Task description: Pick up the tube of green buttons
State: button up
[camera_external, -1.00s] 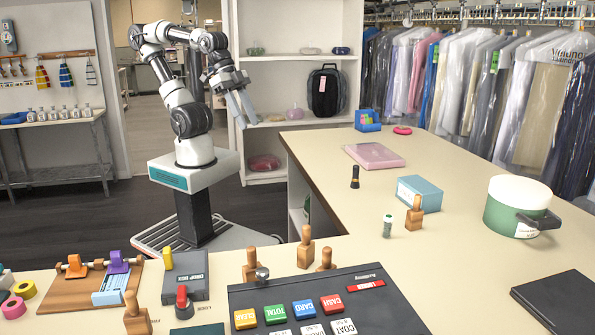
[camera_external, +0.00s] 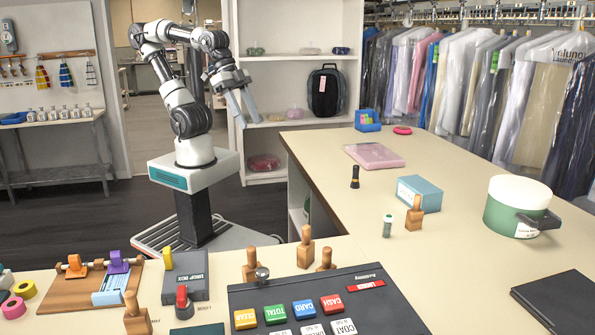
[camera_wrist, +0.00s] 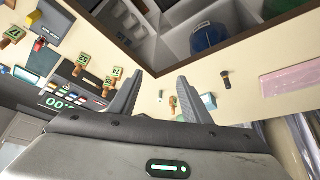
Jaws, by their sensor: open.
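The tube of green buttons (camera_external: 387,226) is a small clear cylinder with a pale cap. It stands upright on the counter, left of a wooden stamp (camera_external: 414,214) and in front of a blue box (camera_external: 419,193). In the wrist view a small pale upright shape (camera_wrist: 161,95) between the fingers may be the tube; it is too small to be sure. My gripper (camera_external: 248,105) is open and empty, raised beyond the counter's far left edge, well away from the tube. Its two fingers also show apart in the wrist view (camera_wrist: 158,90).
A cash register (camera_external: 320,300) and wooden stamps are at the front. Bare counter surrounds the tube's front and left.

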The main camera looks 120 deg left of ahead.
jog(key=w+a+r+b, duration=0.1)
jog(key=w+r, duration=0.1)
jog(key=w, duration=1.3)
jog(key=g+b, duration=0.1)
send_over(386, 215)
jog(key=s, duration=0.7)
notch_tip(386, 215, down, 10)
jog(key=shift+x, duration=8.95)
jog(key=shift+a, duration=0.1)
jog(key=shift+c, duration=0.5)
grip_shut()
